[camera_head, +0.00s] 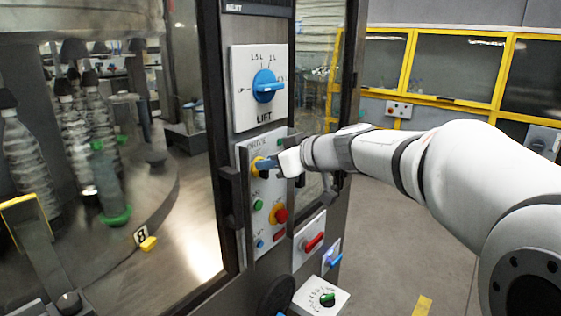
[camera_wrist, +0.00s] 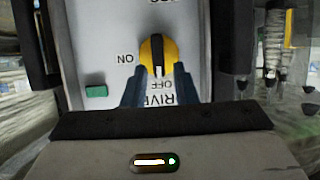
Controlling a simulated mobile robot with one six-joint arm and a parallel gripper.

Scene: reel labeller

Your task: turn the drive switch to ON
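The drive switch (camera_wrist: 157,50) is a yellow round base with a dark knob on a light panel. The panel's letters are upside down in the wrist view. A pale mark at the knob's lower end points to the OFF label (camera_wrist: 163,84); the ON label (camera_wrist: 125,58) is to its left. My gripper (camera_wrist: 159,82) is open, its two blue fingers reaching toward the knob, one on each side of its lower end. I cannot tell whether they touch it. In the head view my gripper (camera_head: 264,163) is at the panel and partly hides the yellow switch (camera_head: 256,170).
The lift switch (camera_head: 266,87) is above. A green button (camera_head: 258,205), a red knob on yellow (camera_head: 280,215) and a red-handled switch (camera_head: 314,243) are below. Dark upright bars (camera_head: 233,215) flank the panel. Bottles (camera_head: 30,160) stand behind glass at left. Floor at right is open.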

